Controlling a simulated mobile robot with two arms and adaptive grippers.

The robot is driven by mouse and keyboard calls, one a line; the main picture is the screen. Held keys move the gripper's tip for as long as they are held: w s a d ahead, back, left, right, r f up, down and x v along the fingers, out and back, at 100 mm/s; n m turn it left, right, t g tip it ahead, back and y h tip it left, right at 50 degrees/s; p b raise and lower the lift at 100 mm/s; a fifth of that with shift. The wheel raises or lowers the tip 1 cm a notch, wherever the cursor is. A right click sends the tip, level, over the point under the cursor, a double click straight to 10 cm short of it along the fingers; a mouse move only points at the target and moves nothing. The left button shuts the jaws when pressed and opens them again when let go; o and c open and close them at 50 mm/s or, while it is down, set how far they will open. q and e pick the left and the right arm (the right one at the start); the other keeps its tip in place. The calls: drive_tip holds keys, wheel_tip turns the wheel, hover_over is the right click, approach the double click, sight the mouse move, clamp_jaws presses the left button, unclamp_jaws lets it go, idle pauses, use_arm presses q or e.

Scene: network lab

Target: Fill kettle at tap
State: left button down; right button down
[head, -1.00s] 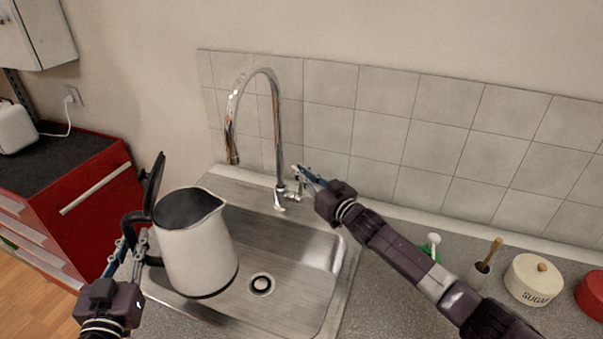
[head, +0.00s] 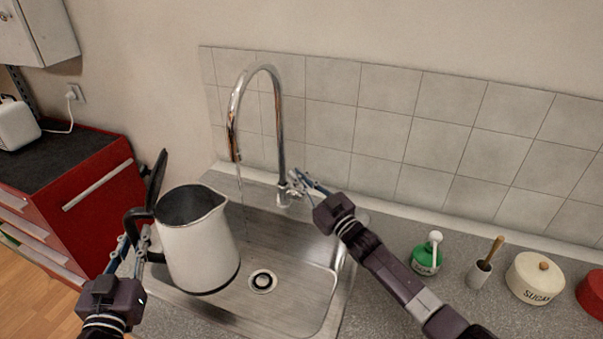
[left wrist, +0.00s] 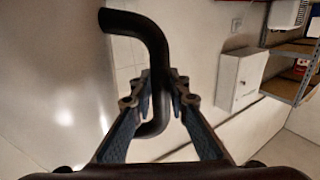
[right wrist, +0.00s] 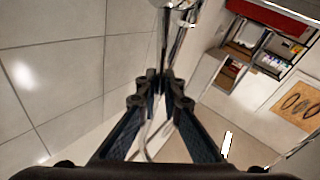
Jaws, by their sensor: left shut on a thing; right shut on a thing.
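The white kettle (head: 203,252), lid (head: 156,178) raised, is held upright over the left part of the sink. My left gripper (head: 142,243) is shut on its black handle, which also shows in the left wrist view (left wrist: 155,50). The chrome tap (head: 281,130) arches over the sink. A thin water stream (head: 241,190) falls from its outlet. In the head view it passes just right of the kettle's spout, apart from the open top. My right gripper (head: 299,181) is shut on the tap lever (right wrist: 167,50) at the tap's base.
The steel sink (head: 300,270) has a drain (head: 262,281). A red cabinet (head: 95,190) stands at left.

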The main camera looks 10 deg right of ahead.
use_arm(q)
drive_tip(key=shift+r, duration=0.25)
use_arm(e)
drive_tip(key=shift+s+a+f+n+t+y, duration=0.25)
drive_tip(key=shift+s+n+y, duration=0.2)
drive_tip(key=shift+n, duration=0.3)
drive_tip(key=shift+s+a+f+n+t+y, duration=0.15)
drive_tip(key=shift+s+a+f+n+y, duration=0.2)
drive_tip(key=shift+n, duration=0.4)
drive_tip(key=shift+s, duration=0.1)
drive_tip(key=c, duration=2.1)
unclamp_jaws()
drive_tip(key=shift+r, duration=0.1)
wheel_tip(320, 180, up, 10)
drive_tip(key=shift+f, duration=0.1)
